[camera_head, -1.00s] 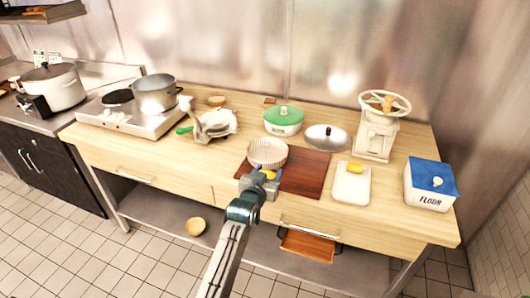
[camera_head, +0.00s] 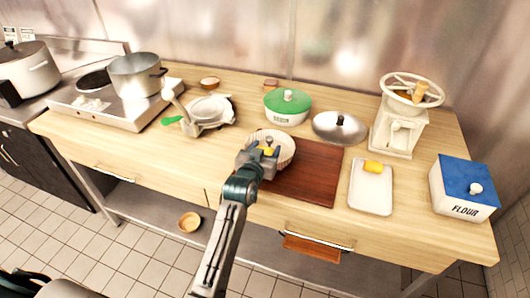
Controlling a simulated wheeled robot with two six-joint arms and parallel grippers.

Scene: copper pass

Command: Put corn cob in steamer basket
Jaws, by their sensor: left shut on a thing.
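A pale, ribbed round bowl (camera_head: 287,146), which looks like the steamer basket, stands on the left part of the dark red-brown board (camera_head: 318,178). My left gripper (camera_head: 266,152) is over the basket's near left part and hides some of it. It is shut on a yellow piece, the corn cob (camera_head: 269,150), of which only a little shows between the fingers. I cannot tell whether the cob touches the basket's inside. My right gripper is not in view.
A green-lidded pot (camera_head: 287,108), a metal lid (camera_head: 339,127), a grinder (camera_head: 398,132) and a flour box (camera_head: 464,189) stand around. A plate rack (camera_head: 207,112) is left.

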